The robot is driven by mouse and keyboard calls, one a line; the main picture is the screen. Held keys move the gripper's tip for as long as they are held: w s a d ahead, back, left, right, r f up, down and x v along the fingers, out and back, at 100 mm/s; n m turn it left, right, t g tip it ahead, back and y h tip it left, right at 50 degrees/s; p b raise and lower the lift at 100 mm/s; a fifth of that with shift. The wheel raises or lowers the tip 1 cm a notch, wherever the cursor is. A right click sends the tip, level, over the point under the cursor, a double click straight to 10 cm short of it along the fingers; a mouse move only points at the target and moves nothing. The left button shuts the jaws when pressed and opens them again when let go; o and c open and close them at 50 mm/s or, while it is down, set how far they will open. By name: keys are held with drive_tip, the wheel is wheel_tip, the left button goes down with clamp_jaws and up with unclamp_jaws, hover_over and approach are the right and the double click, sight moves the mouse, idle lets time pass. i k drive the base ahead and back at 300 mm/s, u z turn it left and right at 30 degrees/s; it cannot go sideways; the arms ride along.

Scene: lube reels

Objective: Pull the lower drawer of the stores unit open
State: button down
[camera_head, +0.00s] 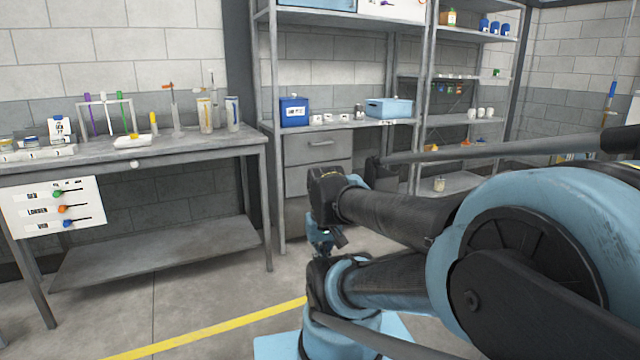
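The stores unit (273,185) is a grey metal shelf frame with drawers under its middle shelf. The upper drawer (300,150) has a pale handle and looks shut. The lower drawer (296,181) lies below it. Its left part looks flush with the unit, and its right part, with any handle, is hidden behind my arm. My gripper (323,241) seems to be the small dark and blue end hanging below the wrist, in front of the unit and lower than this drawer. Its fingers are too small and overlapped to read. I see nothing held in it.
A blue box (294,112), small white tubs and a light blue bin (388,108) stand on the unit's shelf. A workbench (190,147) with tubes and bottles stands at left. Open shelving (455,122) stands at right. The floor (200,290) in front is clear, crossed by a yellow line.

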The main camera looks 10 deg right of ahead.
sight(295, 177)
drive_tip(key=i, duration=2.35)
drive_tip(key=z, duration=1.45)
drive_tip(key=k, duration=0.7)
drive_tip(key=u, duration=0.3)
